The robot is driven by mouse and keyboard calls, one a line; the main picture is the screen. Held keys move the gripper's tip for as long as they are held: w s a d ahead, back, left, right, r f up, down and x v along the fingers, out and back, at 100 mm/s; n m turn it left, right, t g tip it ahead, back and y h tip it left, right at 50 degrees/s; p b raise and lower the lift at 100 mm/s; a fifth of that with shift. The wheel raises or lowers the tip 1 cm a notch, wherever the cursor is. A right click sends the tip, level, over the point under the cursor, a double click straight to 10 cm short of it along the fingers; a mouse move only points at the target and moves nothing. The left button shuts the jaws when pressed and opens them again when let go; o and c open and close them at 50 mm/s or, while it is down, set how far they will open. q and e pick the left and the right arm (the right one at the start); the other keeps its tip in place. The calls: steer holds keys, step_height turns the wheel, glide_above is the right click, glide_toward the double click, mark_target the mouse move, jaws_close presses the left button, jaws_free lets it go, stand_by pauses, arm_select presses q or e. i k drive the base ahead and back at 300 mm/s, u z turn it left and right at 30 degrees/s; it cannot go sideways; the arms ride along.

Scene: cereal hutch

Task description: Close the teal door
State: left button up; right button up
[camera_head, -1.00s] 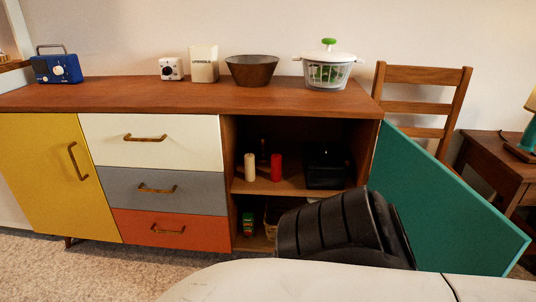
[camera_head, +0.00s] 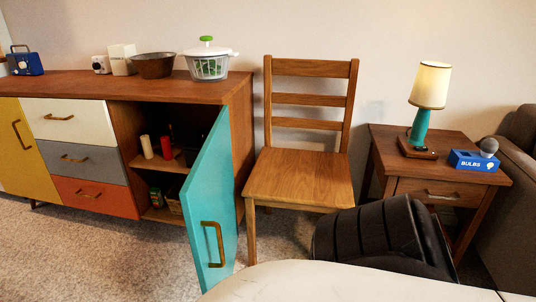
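The teal door (camera_head: 210,200) of the long wooden sideboard stands partly open at the cabinet's right end. Its outer face with a brass handle (camera_head: 213,245) shows in the head view. Its free edge stands out toward me and to the left of the hinge side. The open compartment behind it holds a cream candle (camera_head: 146,147) and a red candle (camera_head: 166,147); the door hides its right part. Neither of my grippers is in view, so nothing shows whether one touches the door. A black, ribbed part of my own body shows at the lower right.
A wooden chair (camera_head: 300,178) stands just right of the cabinet. A side table (camera_head: 440,160) with a lamp (camera_head: 428,100) and a blue bulb box (camera_head: 473,161) is further right. A salad spinner (camera_head: 208,64) and bowl (camera_head: 154,66) stand on the sideboard. Carpet at lower left is clear.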

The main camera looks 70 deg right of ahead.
mark_target(207, 197)
steer(key=k, duration=0.15)
steer(key=z, duration=1.85)
steer(key=i, duration=0.5)
steer(key=u, duration=1.95)
steer(key=k, duration=0.75)
steer(key=z, duration=0.4)
